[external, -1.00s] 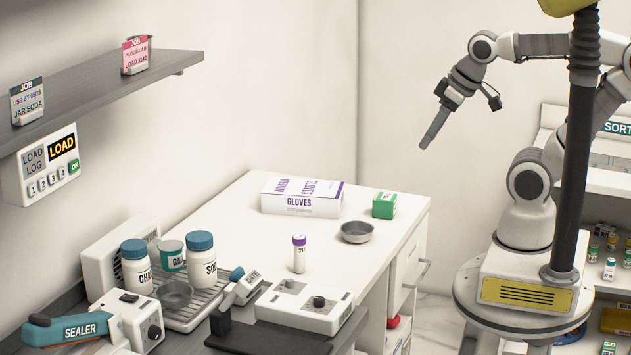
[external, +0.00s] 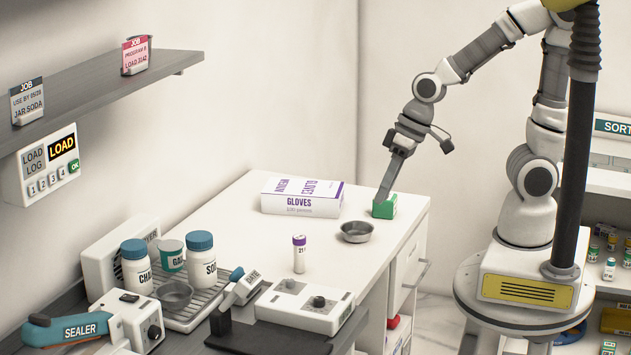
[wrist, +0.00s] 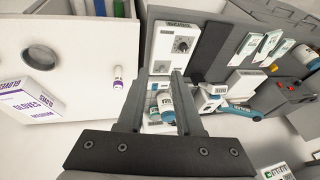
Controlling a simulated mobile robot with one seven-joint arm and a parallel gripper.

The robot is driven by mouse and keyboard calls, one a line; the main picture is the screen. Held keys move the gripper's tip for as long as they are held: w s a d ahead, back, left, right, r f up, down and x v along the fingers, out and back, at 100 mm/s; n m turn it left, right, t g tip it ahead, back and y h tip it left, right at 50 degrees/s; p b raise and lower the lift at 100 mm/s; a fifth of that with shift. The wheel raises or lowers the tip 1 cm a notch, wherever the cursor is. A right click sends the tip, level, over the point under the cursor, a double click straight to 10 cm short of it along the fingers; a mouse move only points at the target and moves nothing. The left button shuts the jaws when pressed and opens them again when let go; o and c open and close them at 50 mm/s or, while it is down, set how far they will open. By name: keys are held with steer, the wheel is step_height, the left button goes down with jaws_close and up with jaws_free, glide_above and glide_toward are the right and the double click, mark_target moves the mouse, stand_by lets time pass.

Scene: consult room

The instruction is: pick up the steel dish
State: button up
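A round steel dish (external: 357,232) sits on the white worktop, right of a purple-capped vial. In the wrist view the dish (wrist: 42,60) is at the upper left, left of my fingers.
The green box (external: 385,208) and the glove box (external: 302,197) stand behind the dish. The purple-capped vial (external: 299,254) stands upright to its left. A white device with knobs (external: 305,306) is nearer the front. The worktop around the dish is mostly clear.

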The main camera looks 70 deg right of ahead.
steer(key=a+f+g+h, duration=0.15)
steer(key=a+f, duration=0.25)
steer(key=f, duration=0.9)
steer(key=n+t+h+b, duration=0.3)
steer(key=t+h, duration=0.7)
steer(key=h, duration=0.1)
glide_toward(342, 229)
steer(key=v, duration=0.8)
steer(key=shift+w+a+r, duration=0.25)
steer(key=shift+a, duration=0.1)
steer(key=shift+g+h, duration=0.25)
steer(key=b+x, duration=0.4)
steer(key=shift+w+d+f, duration=0.15)
steer(key=shift+w+f, duration=0.05)
steer(key=shift+f, duration=0.05)
steer(key=b+x, duration=0.2)
steer(key=b, duration=0.1)
steer(key=b+x, duration=0.1)
steer(key=x, duration=0.2)
steer(key=shift+w+d+r, duration=0.15)
steer(key=shift+w+d, duration=0.05)
steer(key=shift+x, duration=3.3)
